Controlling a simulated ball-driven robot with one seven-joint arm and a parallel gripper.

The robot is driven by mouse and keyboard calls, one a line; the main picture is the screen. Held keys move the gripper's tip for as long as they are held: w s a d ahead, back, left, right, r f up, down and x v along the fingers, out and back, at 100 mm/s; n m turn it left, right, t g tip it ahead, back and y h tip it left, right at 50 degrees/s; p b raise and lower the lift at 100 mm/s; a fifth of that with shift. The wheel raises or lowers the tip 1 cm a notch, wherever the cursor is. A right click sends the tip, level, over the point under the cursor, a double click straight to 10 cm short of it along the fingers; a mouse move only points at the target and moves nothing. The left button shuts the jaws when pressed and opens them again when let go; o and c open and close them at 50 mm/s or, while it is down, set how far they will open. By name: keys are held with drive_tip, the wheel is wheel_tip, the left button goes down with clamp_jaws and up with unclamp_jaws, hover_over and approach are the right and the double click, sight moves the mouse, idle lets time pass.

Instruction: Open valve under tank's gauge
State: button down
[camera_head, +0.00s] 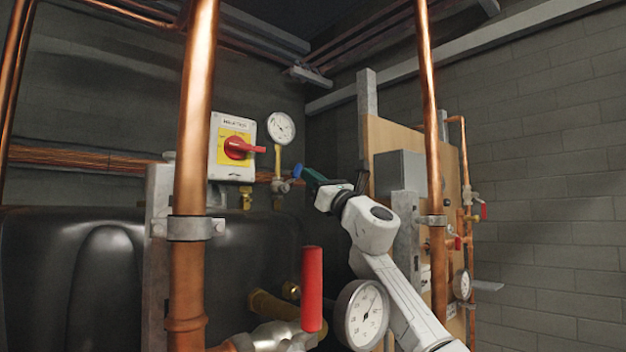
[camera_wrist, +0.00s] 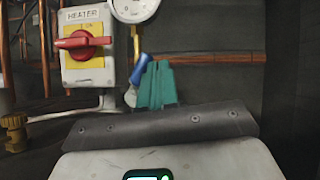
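The tank's gauge (camera_head: 280,128) is a round white dial on a brass stem above the black tank (camera_head: 80,265); its lower part shows in the wrist view (camera_wrist: 135,8). Below it is a small valve with a blue handle (camera_wrist: 141,68), which also shows in the head view (camera_head: 297,171). In the wrist view the handle tilts to the upper right. My gripper (camera_wrist: 157,85) has green fingers close together, with no clear gap between them. They are just right of the handle and overlap its edge in the wrist view. Touch cannot be told. My gripper also shows in the head view (camera_head: 313,177).
A heater switch box (camera_head: 233,147) with a red knob is left of the gauge. A copper pipe (camera_head: 195,130) stands in the left foreground. A red lever (camera_head: 312,288) and another gauge (camera_head: 361,315) are low in front. A wooden panel (camera_head: 385,140) stands right of my gripper.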

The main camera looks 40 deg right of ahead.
drive_tip(key=shift+a+r+n+y, duration=0.25)
drive_tip(key=shift+r+n+y, duration=0.1)
drive_tip(key=shift+n+y, duration=0.55)
drive_tip(key=shift+a+n+g, duration=0.1)
drive_tip(key=shift+n+g, duration=0.2)
drive_tip(key=shift+n, duration=0.3)
idle(0.7)
drive_tip(key=shift+r, duration=0.1)
